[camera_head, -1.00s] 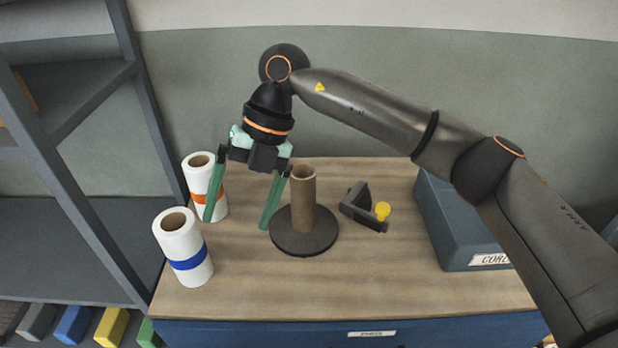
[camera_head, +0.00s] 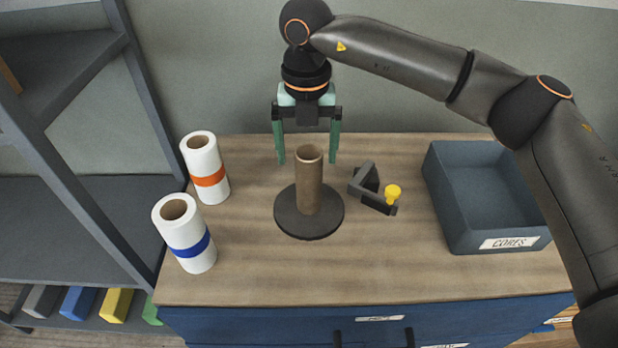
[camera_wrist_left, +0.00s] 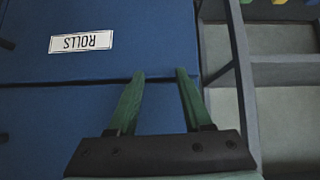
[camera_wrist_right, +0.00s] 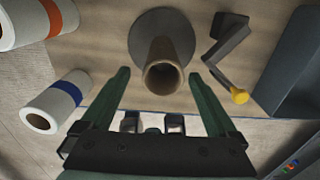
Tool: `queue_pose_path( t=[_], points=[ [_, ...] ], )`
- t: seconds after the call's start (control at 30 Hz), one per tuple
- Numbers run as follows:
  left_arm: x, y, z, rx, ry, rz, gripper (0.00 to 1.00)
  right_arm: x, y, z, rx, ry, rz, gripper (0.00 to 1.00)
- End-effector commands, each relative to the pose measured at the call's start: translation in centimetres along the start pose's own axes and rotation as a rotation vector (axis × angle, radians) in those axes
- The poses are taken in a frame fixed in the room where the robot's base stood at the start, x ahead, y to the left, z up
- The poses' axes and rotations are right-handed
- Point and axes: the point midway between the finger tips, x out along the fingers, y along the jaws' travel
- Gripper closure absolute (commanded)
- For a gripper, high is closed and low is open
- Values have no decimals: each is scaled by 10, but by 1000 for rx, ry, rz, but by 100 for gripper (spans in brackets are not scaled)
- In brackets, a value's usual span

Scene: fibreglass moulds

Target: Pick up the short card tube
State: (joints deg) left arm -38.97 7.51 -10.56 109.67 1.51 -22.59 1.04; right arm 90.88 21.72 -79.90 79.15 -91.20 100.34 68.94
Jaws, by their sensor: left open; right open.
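The short card tube (camera_head: 309,185) is brown and stands upright on a dark round base (camera_head: 310,229) on the wooden top. My right gripper (camera_head: 307,160) is open and empty, pointing down, with its green fingers on either side of the tube's top in the head view and apart from it. In the right wrist view the tube (camera_wrist_right: 161,66) shows its open end, a little beyond the fingertips (camera_wrist_right: 159,72). My left gripper (camera_wrist_left: 160,72) is open and empty in front of blue drawer fronts; it is not in the head view.
Two white rolls stand left of the tube, one with an orange band (camera_head: 205,168), one with a blue band (camera_head: 185,236). A dark bracket with a yellow knob (camera_head: 392,193) lies to the right, then a blue-grey bin labelled CORES (camera_head: 455,215). Shelving (camera_head: 70,230) stands at left.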

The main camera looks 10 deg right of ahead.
Motion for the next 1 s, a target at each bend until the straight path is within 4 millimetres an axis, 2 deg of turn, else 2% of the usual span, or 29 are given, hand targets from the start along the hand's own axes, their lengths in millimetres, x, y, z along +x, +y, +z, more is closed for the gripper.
queue_pose_path(
  t=[0.2,0.3,0.57,1.0],
  points=[
    [-7,1,-8,0,0,0,50,32,-4,2,-1,3,-3,6],
    [-8,1,-8,0,0,0,50,42,-4,2,-1,2,0,6],
    [-8,1,-8,0,0,0,50,46,-4,2,-1,0,0,6],
    [-8,0,-9,0,1,0,50,46,-4,2,-1,0,0,54]
  ],
)
